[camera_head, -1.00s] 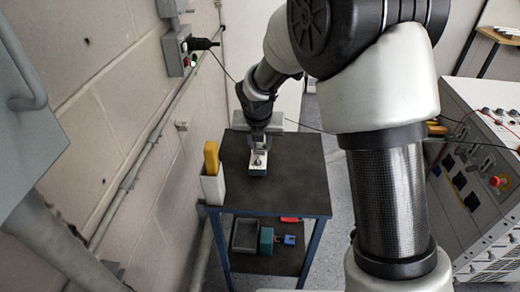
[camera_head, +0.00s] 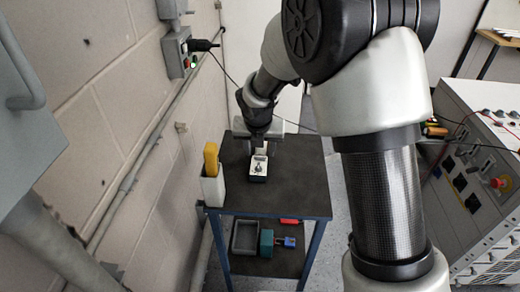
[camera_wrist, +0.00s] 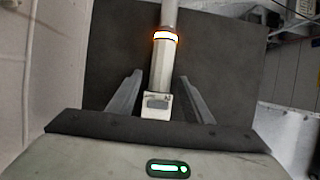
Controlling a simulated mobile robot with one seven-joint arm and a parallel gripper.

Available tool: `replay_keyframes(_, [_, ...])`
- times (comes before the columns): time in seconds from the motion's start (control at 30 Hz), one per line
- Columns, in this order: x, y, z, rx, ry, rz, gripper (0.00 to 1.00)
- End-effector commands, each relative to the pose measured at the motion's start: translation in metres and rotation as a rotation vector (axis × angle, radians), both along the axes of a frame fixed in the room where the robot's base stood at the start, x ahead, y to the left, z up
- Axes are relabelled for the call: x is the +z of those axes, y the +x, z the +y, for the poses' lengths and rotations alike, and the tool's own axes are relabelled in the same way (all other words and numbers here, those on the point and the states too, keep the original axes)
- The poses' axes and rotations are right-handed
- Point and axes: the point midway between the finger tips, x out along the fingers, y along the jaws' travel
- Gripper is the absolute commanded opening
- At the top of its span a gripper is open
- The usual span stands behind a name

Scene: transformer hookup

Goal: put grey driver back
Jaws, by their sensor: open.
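A small white and grey device with a dark marking (camera_head: 258,167) lies on the dark table top just in front of my gripper (camera_head: 262,140). In the wrist view, a pale grey rod-shaped tool with a glowing orange-white ring (camera_wrist: 164,62) runs up the picture, its boxy end between my two spread fingers (camera_wrist: 158,95). There is a gap on each side of it, so my gripper is open. I cannot tell for sure whether this is the grey driver. A white holder (camera_head: 213,189) with a yellow-handled tool (camera_head: 211,158) stands at the table's left edge.
The table top (camera_head: 295,185) is bare to the right and front. A grey bin (camera_head: 245,237), a teal block and red and blue items sit on the lower shelf. The wall with conduit is close on the left; a control cabinet (camera_head: 480,180) stands right.

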Motion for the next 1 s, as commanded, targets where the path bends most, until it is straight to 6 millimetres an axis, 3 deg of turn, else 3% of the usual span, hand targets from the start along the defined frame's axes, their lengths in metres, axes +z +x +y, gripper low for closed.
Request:
replay_keyframes(0.5, [0.093, -0.038, 0.001, -0.001, 0.001, -0.003, 0.46])
replay_keyframes(0.87, [0.110, -0.046, -0.001, -0.018, 0.006, -0.002, 0.46])
replay_keyframes(1.0, [0.134, -0.060, -0.024, -0.246, 0.095, -0.019, 0.46])
